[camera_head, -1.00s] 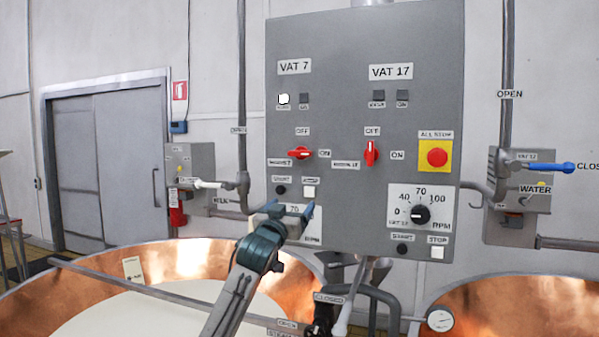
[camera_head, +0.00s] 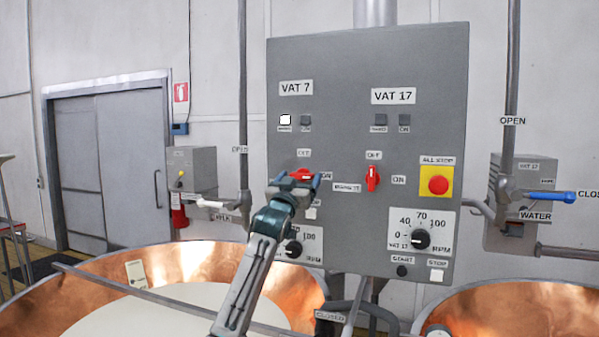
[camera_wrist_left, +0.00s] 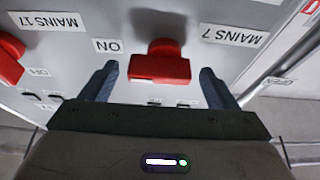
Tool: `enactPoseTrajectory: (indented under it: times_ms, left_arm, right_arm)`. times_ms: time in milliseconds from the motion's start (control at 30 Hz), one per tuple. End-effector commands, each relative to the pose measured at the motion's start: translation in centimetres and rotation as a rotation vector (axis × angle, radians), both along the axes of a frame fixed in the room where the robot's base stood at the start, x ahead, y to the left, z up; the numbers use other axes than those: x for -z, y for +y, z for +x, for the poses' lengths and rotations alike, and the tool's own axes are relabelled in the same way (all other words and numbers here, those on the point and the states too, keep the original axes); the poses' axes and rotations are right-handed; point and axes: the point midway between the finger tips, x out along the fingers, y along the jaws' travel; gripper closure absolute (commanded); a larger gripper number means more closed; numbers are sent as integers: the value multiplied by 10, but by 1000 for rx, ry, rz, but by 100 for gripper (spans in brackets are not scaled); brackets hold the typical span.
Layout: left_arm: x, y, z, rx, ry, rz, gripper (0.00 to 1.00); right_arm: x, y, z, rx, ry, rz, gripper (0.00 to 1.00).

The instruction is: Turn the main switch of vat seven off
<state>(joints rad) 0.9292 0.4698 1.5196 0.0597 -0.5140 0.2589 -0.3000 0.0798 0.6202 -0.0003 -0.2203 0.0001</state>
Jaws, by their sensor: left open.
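The red main switch of vat seven (camera_head: 303,173) is on the grey panel under the VAT 7 label (camera_head: 296,88). My left gripper (camera_head: 294,183) is in front of it and hides part of the switch and its labels. In the left wrist view, which is upside down, the red handle (camera_wrist_left: 160,67) lies level between the open blue fingers. The ON label (camera_wrist_left: 108,46) is beside it, and the MAINS 7 label (camera_wrist_left: 233,35) is on its other side. Gaps show between handle and fingers. My right gripper is not in view.
The red vat 17 switch (camera_head: 373,178) stands upright to the right. The red all-stop button (camera_head: 438,185) on yellow is farther right. Speed dials (camera_head: 421,239) and buttons sit lower on the panel. Copper vats (camera_head: 194,262) stand below.

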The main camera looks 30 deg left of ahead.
Motion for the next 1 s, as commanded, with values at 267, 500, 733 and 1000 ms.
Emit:
enactPoseTrajectory:
  times_ms: [267,500,733,1000]
  left_arm:
    - [0,0,3,0,1,0,18]
    - [0,1,3,0,1,0,54]
    - [0,0,3,0,-1,-6,63]
    - [4,0,3,1,-26,-92,63]
  right_arm:
    - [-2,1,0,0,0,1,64]
    - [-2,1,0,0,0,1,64]
    - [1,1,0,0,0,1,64]
    - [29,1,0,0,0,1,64]
